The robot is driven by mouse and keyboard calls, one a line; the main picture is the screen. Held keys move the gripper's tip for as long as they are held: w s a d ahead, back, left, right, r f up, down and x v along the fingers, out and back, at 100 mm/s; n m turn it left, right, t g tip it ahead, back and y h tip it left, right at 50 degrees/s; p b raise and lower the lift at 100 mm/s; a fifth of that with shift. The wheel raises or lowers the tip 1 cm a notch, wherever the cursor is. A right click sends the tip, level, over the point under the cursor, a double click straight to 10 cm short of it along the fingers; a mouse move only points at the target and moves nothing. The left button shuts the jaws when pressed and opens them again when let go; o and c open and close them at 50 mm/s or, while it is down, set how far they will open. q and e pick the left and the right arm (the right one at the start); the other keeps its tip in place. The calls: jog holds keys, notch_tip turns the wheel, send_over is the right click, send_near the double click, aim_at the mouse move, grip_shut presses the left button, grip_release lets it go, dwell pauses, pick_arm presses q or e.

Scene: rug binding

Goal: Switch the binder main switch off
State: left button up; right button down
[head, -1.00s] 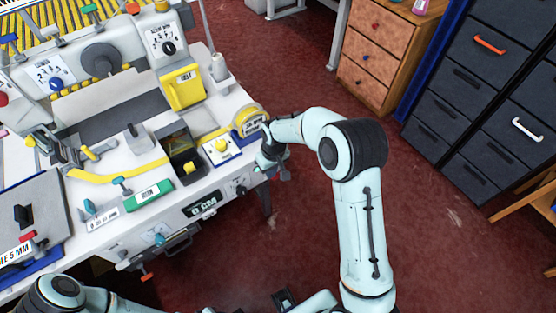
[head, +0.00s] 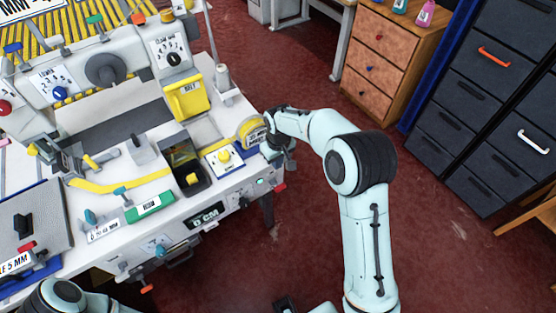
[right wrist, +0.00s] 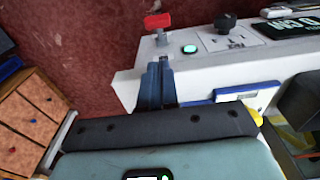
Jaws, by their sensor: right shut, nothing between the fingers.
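A small red handle (head: 280,187) sticks out at the front right corner of the white binder bench. It looks like the main switch, but I see no readable label on it. In the right wrist view the red handle (right wrist: 158,21) is a short crossbar on a stem. A lit green lamp (right wrist: 189,48) is beside it, also seen in the head view (head: 259,181). My right gripper (head: 282,160) is shut and empty above the bench corner. In the right wrist view its fingertips (right wrist: 160,64) point toward the handle, apart from it. My left gripper is not in view.
A black knob (right wrist: 225,22) and the dark display (head: 203,215) are along the same front panel. A yellow tape roll (head: 252,131) and a plate with a yellow button (head: 224,157) lie close to my right gripper. Red floor in front of the bench is free.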

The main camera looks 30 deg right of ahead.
send_over(280, 185)
jog(key=w, duration=0.2)
jog(key=f, duration=0.6)
jog(key=shift+s+a, duration=0.15)
jog(key=shift+a, duration=0.05)
jog(key=shift+s+f, duration=0.5)
jog(key=shift+f, duration=0.35)
jog(key=shift+s+f, duration=0.45)
jog(key=shift+f, duration=0.35)
jog(key=shift+d, duration=0.1)
